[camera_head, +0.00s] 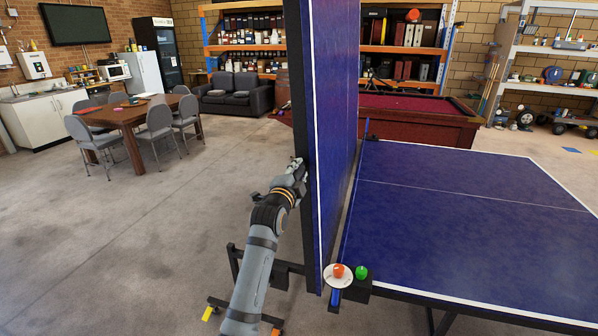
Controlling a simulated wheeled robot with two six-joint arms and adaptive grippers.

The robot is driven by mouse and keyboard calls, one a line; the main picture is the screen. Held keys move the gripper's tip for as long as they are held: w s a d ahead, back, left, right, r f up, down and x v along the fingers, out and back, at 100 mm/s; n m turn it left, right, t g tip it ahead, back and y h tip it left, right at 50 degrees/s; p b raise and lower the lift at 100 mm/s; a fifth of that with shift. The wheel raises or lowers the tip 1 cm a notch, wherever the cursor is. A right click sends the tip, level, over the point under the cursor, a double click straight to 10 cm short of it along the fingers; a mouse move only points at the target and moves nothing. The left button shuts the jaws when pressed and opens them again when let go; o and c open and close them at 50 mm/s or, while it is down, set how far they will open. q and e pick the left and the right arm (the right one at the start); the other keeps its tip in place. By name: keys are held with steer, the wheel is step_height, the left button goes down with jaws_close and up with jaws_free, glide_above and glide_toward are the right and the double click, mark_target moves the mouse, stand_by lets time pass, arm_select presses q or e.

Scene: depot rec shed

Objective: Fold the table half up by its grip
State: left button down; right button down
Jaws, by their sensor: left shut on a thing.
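The blue table half (332,120) with white edge lines stands upright, close to vertical, its dark frame side facing left. The other table half (470,215) lies flat to the right of it. My left gripper (298,170) is shut at the left, underside of the raised half, near its dark frame edge. The grip itself is mostly hidden by the gripper, so its shape cannot be made out. My right gripper is out of view.
A white round dish (328,281) with an orange ball, and a green ball (361,272), sit at the near end by the fold. A pool table (420,118) stands behind. A dining table (135,112) with chairs is at left. Floor (190,210) between is clear.

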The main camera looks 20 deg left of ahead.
arm_select(q)
steer(key=shift+f, duration=0.2)
steer(key=c, duration=1.4)
jaws_free()
steer(key=o, duration=0.4)
steer(key=shift+s+d+r, duration=0.1)
steer(key=s, duration=1.2)
steer(key=shift+a, duration=0.2)
